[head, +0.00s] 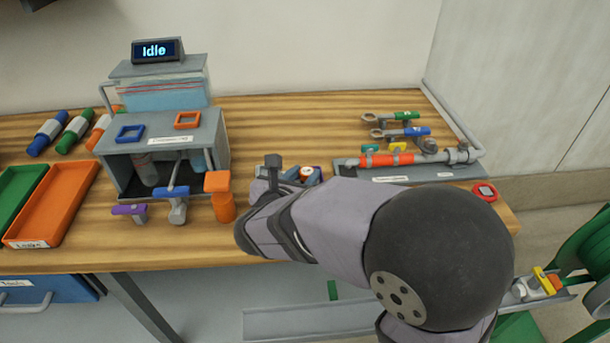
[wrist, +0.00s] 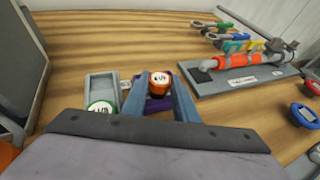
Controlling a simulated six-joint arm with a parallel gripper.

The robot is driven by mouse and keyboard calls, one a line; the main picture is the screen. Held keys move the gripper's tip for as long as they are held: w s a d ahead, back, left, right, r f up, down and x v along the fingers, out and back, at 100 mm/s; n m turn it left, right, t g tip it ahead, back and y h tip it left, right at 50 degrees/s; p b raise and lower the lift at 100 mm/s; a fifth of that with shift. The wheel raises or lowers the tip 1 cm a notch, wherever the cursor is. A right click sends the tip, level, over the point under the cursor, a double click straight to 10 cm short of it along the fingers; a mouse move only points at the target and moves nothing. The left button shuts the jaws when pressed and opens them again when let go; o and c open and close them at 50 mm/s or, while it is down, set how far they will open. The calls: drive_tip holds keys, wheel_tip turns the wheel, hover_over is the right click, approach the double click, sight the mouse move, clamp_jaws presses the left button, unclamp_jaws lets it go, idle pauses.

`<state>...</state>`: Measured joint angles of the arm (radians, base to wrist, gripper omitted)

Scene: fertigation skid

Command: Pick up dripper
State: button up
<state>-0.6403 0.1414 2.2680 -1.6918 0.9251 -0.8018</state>
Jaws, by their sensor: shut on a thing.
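The dripper (wrist: 159,84) is a small orange piece with a white, marked top. It sits between the two blue-grey fingers of my gripper (wrist: 158,100), which are shut on it. In the head view the dripper (head: 306,173) shows small, between the fingertips of my gripper (head: 302,176) over the table. A purple piece (wrist: 158,104) lies under or just behind it; I cannot tell whether the dripper touches it. A second dripper with a green rim and white top (wrist: 101,107) is left of the left finger, by a grey holder (wrist: 101,85).
A grey board with pipe and valves (head: 440,172) lies to the right. Orange (head: 47,205) and green (head: 18,195) trays are further left. A red-rimmed piece (head: 484,191) is near the right edge.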

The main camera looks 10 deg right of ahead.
wheel_tip(320, 180, up, 10)
drive_tip(key=p, duration=0.2)
idle(0.3)
